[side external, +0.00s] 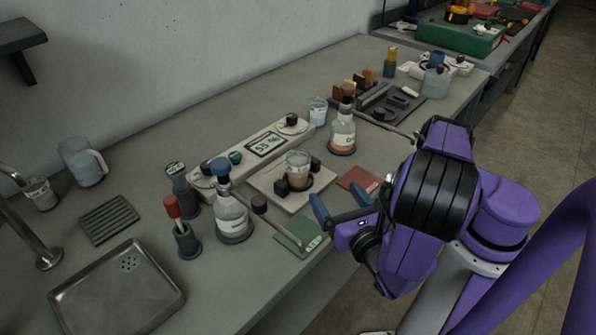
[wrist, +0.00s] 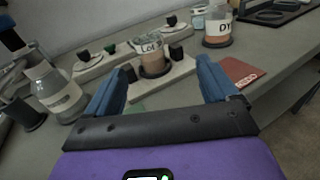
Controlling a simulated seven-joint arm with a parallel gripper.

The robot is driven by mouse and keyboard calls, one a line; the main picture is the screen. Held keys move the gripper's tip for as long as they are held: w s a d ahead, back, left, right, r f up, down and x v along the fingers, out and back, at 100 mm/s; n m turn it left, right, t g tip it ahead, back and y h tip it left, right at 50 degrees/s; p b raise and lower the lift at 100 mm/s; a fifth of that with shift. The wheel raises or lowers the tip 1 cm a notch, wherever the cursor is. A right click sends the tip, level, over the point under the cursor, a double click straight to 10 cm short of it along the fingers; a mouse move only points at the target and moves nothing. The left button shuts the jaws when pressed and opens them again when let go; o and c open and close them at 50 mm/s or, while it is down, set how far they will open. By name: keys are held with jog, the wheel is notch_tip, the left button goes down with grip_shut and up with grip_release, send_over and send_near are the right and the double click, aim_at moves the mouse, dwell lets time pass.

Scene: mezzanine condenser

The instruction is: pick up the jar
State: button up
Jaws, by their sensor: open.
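A small glass jar (side external: 298,165) with brownish contents stands upright on a pale stand (side external: 268,187), with dark clamp blocks close around it. In the wrist view the jar (wrist: 152,60) carries a white "Lot" label and sits on a dark round base. My gripper (side external: 342,202) is open and empty, at the front right of the jar and apart from it. In the wrist view the blue fingers of my gripper (wrist: 164,72) are spread wide, and the jar appears beyond and between their tips, nearer the left finger.
A labelled bottle (side external: 233,215) stands left of the jar and an orange-bottomed bottle (side external: 342,135) behind it to the right. A scale-like device (side external: 262,147) lies behind. A green card (side external: 301,232) and a red card (side external: 358,181) lie near the bench's front edge.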

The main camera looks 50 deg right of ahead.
jog(key=shift+w+a+f+n+t+y, duration=0.2)
jog(key=shift+a+n+t+y, duration=0.25)
jog(key=shift+n, duration=0.25)
send_near(294, 153)
jog(key=x, duration=0.3)
jog(key=shift+d, duration=0.4)
jog(key=shift+a+x, duration=0.2)
jog(key=shift+x, duration=1.35)
jog(key=shift+a+x, duration=0.2)
jog(key=shift+x, duration=1.35)
jog(key=shift+w+r, duration=0.1)
jog(key=shift+w, duration=0.05)
jog(key=c, duration=1.1)
